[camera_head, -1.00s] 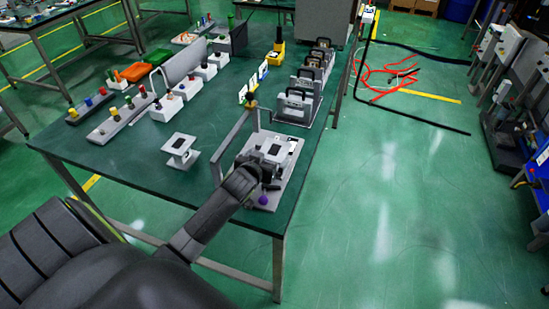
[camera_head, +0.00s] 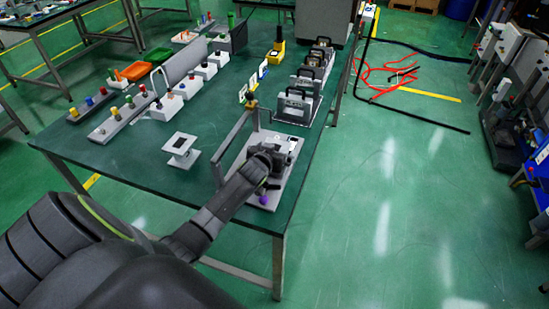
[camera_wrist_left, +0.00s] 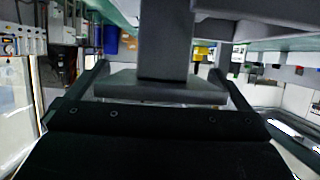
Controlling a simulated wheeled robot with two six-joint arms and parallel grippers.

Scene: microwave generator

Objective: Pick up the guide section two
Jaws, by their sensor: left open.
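My left gripper (camera_head: 268,158) is over the grey fixture plate (camera_head: 262,200) at the table's near right corner. In the left wrist view, the open fingers (camera_wrist_left: 158,70) stand on either side of a grey part, probably a guide section, with a flat plate (camera_wrist_left: 158,90) and a narrower stem (camera_wrist_left: 165,40). Contact between the fingers and this part cannot be made out. In the head view, my gripper mostly hides that part. I cannot read which is section two. My right gripper is not in view.
A grey upright frame (camera_head: 235,140) stands just left of the fixture plate. Grey handled units (camera_head: 295,103) stand behind it. The green tabletop (camera_head: 120,162) is clear at the front left.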

